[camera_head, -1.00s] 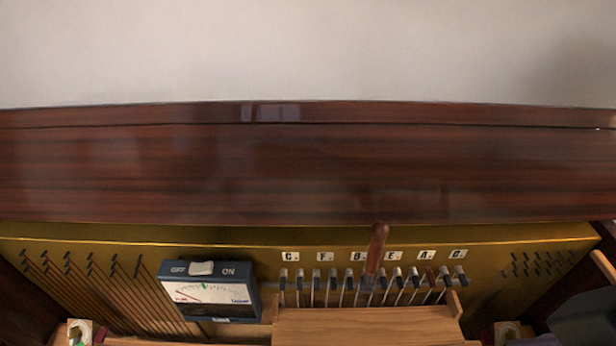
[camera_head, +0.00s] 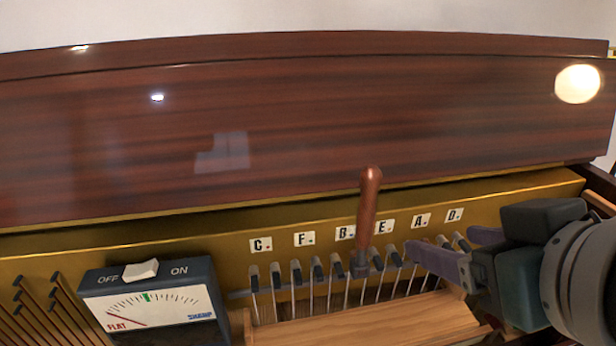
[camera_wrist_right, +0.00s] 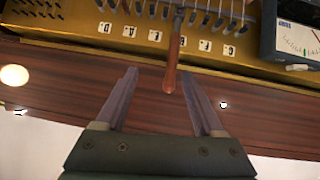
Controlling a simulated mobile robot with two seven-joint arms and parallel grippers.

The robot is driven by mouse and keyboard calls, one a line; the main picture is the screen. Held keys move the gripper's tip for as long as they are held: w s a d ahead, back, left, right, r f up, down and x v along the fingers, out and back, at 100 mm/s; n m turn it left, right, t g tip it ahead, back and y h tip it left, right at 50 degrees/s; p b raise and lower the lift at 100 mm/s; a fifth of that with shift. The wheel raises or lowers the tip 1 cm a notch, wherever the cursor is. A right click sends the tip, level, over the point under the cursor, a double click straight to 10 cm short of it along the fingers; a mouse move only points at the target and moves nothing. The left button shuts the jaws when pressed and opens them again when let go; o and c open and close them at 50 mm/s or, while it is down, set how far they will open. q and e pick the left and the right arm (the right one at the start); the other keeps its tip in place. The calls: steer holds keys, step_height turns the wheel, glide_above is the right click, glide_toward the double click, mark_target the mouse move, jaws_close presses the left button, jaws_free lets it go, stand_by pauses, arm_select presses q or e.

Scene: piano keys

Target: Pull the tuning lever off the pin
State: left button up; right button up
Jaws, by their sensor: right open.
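The tuning lever (camera_head: 367,222) has a reddish-brown wooden handle and stands nearly upright in the row of tuning pins (camera_head: 317,272), below the B and E labels. Its foot sits at the pins; the exact seating is too small to tell. My right gripper (camera_head: 445,250) comes in from the right, to the right of the lever and apart from it. In the right wrist view the lever handle (camera_wrist_right: 173,62) appears beyond the open, empty fingers of the right gripper (camera_wrist_right: 165,85), nearer the right finger. My left gripper is not in view.
A tuning meter (camera_head: 155,302) with an OFF/ON switch stands left of the pins, its needle toward FLAT. A wooden block (camera_head: 370,325) lies in front of the pins. Letter labels (camera_head: 304,239) line the brass plate. The dark wood panel (camera_head: 300,130) rises behind.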

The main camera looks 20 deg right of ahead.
mark_target(369, 227)
steer(key=w+a+f+t+b, duration=0.1)
steer(key=w+f+t+b, duration=0.3)
steer(key=b, duration=0.5)
steer(key=w+f+t+b, duration=0.1)
steer(key=f+t+b, duration=0.2)
steer(key=f+b, duration=0.4)
steer(key=shift+h, duration=0.4)
steer(key=x, duration=0.2)
steer(key=r+x, duration=0.1)
steer(key=x, duration=0.4)
steer(key=shift+w+r, duration=0.1)
steer(key=shift+r, duration=0.1)
steer(key=shift+w+d, duration=0.2)
steer(key=shift+w, duration=0.5)
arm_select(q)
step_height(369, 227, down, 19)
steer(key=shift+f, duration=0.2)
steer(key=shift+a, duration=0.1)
arm_select(e)
steer(key=c, duration=0.8)
steer(key=shift+o, duration=0.2)
